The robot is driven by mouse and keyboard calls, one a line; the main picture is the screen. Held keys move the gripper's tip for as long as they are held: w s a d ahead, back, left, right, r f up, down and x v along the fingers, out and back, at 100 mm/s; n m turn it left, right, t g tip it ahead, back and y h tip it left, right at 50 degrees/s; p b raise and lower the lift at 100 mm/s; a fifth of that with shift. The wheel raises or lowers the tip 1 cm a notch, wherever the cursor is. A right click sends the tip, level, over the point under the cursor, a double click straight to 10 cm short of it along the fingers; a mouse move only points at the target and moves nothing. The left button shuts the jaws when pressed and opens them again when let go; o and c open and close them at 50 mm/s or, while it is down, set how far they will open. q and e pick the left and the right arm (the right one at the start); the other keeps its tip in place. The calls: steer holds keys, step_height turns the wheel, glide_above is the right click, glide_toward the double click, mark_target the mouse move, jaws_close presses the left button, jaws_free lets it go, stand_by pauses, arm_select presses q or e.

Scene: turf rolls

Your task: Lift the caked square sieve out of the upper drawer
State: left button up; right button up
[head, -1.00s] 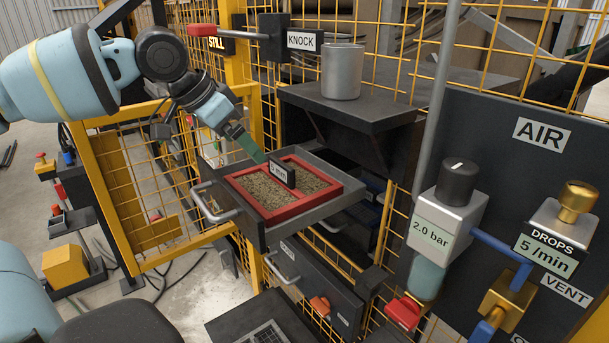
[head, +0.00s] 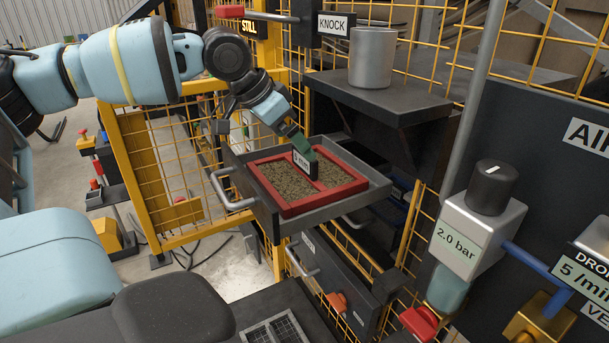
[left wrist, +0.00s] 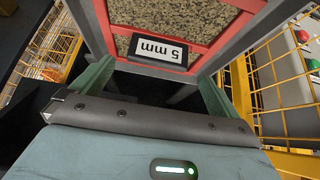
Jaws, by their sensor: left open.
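The caked square sieve (head: 342,192) has a red frame with a crossbar and is filled with brownish grit. It sits in the pulled-out grey upper drawer (head: 259,204). A dark upright tab (head: 303,163) labelled "5 mm" stands at the middle of the sieve. My left gripper (head: 305,148) is above and beside the tab, with green fingers. In the left wrist view the fingers (left wrist: 155,90) are spread apart and empty, and the tab (left wrist: 158,50) lies ahead, between their lines. Whether a finger touches the tab is unclear. My right gripper is not in view.
A dark shelf (head: 385,108) with a metal cup (head: 372,58) stands close behind the drawer at right. The KNOCK lever (head: 258,17) is above. Yellow mesh fencing (head: 150,185) borders the left. A lower drawer (head: 335,285) sits below, and the pressure regulator (head: 468,235) stands right.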

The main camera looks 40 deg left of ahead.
mark_target(301, 172)
arm_select(q)
steer(key=x, duration=0.4)
steer(key=shift+w+d+f, duration=0.1)
steer(key=shift+d, duration=0.05)
steer(key=c, duration=1.6)
steer(key=shift+o, duration=0.2)
